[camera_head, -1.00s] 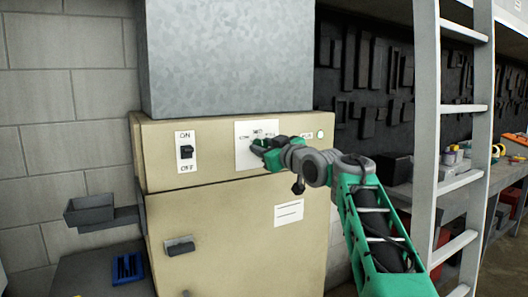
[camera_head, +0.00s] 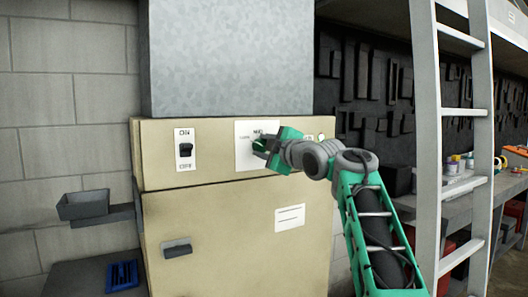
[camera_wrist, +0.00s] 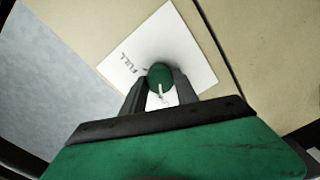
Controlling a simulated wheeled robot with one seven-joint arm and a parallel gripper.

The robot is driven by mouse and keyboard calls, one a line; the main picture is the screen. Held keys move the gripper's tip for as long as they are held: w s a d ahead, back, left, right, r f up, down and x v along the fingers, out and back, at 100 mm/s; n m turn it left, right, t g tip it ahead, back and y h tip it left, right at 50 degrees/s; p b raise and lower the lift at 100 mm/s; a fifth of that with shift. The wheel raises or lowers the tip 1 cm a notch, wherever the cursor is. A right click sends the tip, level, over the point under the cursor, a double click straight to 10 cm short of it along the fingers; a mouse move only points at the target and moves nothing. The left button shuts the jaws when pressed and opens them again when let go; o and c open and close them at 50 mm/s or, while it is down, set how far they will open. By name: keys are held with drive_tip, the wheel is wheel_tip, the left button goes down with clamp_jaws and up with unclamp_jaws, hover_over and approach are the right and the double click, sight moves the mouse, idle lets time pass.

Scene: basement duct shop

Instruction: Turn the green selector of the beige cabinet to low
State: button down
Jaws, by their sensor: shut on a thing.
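The beige cabinet (camera_head: 230,230) stands in the middle of the head view. Its white selector plate (camera_head: 243,158) is on the upper front; small labels around the knob are partly hidden by my gripper. The green selector (camera_wrist: 160,75) is a round knob with a white pointer mark, which points down in the wrist view. The plate (camera_wrist: 186,40) there shows the word FULL to the knob's left. My gripper (camera_wrist: 157,88) is shut on the green selector, one dark finger on each side. In the head view my gripper (camera_head: 265,146) reaches the plate from the right.
An ON/OFF switch (camera_head: 186,150) is left of the plate. A door handle (camera_head: 177,248) is below. A ladder (camera_head: 425,150) and a shelf bench (camera_head: 455,190) stand right of my arm. A grey tray (camera_head: 83,206) is left.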

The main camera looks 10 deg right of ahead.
drive_tip(key=shift+n, duration=0.4)
drive_tip(key=c, duration=0.9)
unclamp_jaws()
drive_tip(key=shift+c, duration=0.2)
drive_tip(key=b+v, duration=0.2)
drive_tip(key=v, duration=0.5)
drive_tip(key=shift+s, duration=0.4)
drive_tip(key=shift+d, duration=0.1)
